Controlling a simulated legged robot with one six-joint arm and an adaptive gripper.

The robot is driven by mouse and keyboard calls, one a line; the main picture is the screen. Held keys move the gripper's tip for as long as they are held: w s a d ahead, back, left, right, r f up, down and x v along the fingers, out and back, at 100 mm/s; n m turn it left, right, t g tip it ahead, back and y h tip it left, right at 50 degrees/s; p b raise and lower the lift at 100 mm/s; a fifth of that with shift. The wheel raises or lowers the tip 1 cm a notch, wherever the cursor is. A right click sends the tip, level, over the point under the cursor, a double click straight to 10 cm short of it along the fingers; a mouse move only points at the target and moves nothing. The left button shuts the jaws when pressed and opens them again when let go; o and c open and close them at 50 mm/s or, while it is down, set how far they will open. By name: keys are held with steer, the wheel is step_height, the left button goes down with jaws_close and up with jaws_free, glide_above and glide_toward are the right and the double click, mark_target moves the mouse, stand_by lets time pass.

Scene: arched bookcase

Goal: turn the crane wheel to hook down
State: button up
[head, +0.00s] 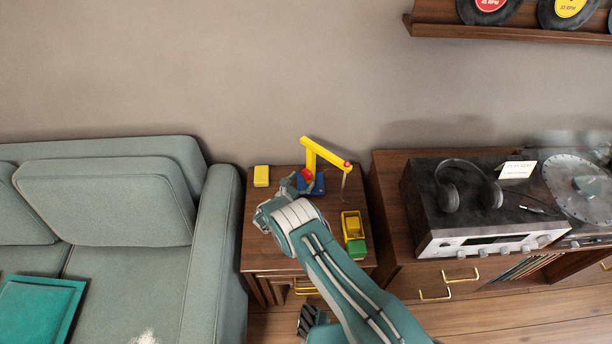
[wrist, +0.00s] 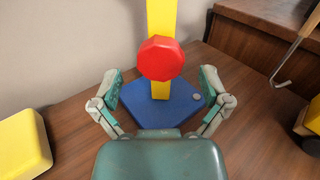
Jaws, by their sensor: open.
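The toy crane has a yellow mast and boom (head: 324,153) on a blue base (head: 318,185), on the small wooden side table. Its red wheel (wrist: 160,58) is an octagonal knob on the front of the mast, also seen small in the head view (head: 307,174). The hook (wrist: 281,82) hangs at the right in the wrist view, below the boom. My gripper (wrist: 158,88) is open, its two fingers apart on the left and right of the mast, in front of the wheel. The wheel appears between the fingers; contact is not visible.
A yellow block (head: 261,176) lies left of the crane. A yellow toy truck (head: 352,224) with a green front stands at the table's right. A sofa (head: 213,250) borders the left; a cabinet with a stereo (head: 470,215) and headphones (head: 448,195) stands right.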

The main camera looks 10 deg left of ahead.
steer(key=shift+x, duration=1.1)
steer(key=c, duration=1.1)
steer(key=shift+c, duration=0.2)
steer(key=shift+m, duration=1.4)
steer(key=o, duration=1.1)
steer(key=shift+o, duration=0.2)
